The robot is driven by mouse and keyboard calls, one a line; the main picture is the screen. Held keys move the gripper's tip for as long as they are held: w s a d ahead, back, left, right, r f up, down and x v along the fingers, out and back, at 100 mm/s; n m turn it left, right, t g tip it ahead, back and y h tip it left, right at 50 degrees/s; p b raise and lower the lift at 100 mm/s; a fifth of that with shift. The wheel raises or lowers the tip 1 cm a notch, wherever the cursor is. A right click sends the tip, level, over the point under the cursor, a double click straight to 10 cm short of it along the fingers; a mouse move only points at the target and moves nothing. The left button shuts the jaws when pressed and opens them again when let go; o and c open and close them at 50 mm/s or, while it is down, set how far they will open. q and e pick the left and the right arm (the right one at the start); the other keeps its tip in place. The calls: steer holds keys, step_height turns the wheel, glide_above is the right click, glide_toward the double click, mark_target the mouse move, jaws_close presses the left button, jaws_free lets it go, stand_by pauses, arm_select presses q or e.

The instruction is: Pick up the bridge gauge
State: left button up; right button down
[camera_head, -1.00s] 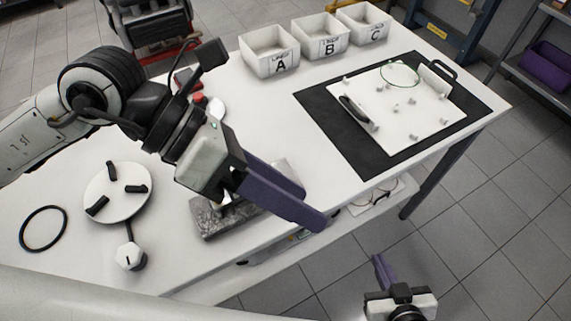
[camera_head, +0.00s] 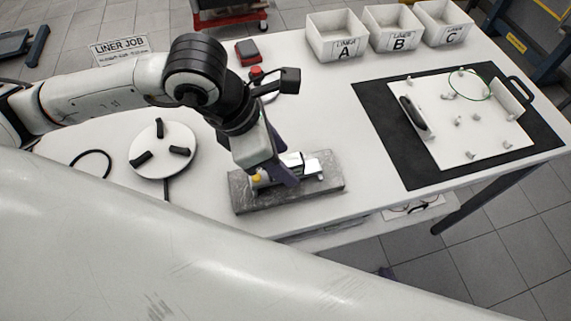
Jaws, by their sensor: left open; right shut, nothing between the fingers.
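A silver and white metal device, which looks like the bridge gauge (camera_head: 308,168), sits on a grey stone block (camera_head: 325,186) near the table's front edge. A yellow part shows at its left end. My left gripper (camera_head: 280,168) is open and points down at the gauge, its purple fingers overlapping it in the picture. The fingers and wrist hide part of the gauge, and I cannot tell whether they touch it.
A white disc with black pads (camera_head: 147,142) and a black ring (camera_head: 88,152) lie to the left. White bins A (camera_head: 333,52), B (camera_head: 394,42) and C (camera_head: 446,35) stand at the back. A black mat (camera_head: 382,101) bears a white board on the right. The table between block and mat is clear.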

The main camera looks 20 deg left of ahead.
arm_select(q)
steer(key=shift+x, duration=1.05)
steer(key=shift+c, duration=0.2)
steer(key=shift+w+r, duration=0.1)
jaws_close()
